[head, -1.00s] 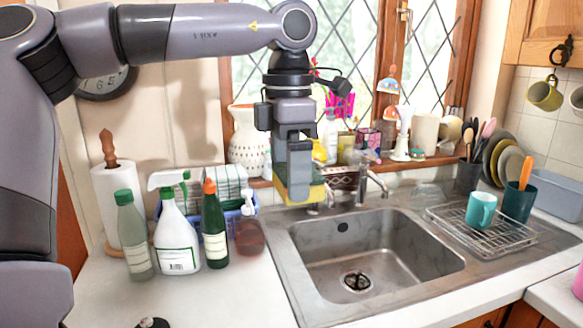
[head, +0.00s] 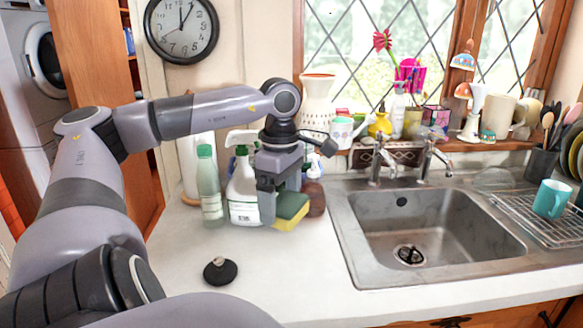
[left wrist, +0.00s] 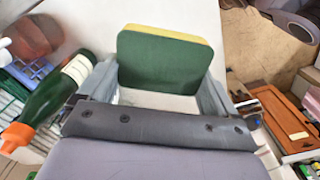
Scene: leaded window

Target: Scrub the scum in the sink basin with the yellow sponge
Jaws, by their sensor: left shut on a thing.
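The yellow sponge (head: 291,212) with its green pad is in my left gripper (head: 278,204), above the white counter to the left of the sink. In the left wrist view the sponge (left wrist: 165,62) stands between the two fingers of my left gripper (left wrist: 158,85), green face toward the camera. The steel sink basin (head: 435,232) lies to the right of the gripper, clear of it. Its floor around the drain looks grey and dull; I cannot make out distinct scum. My right gripper is not in view.
A pale green bottle (head: 210,187) and a white spray bottle (head: 243,190) stand close behind and left of the gripper. A black round stopper (head: 220,270) lies on the counter. Taps (head: 378,160) rise behind the basin. A wire rack (head: 530,218) with a teal mug (head: 552,198) is at right.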

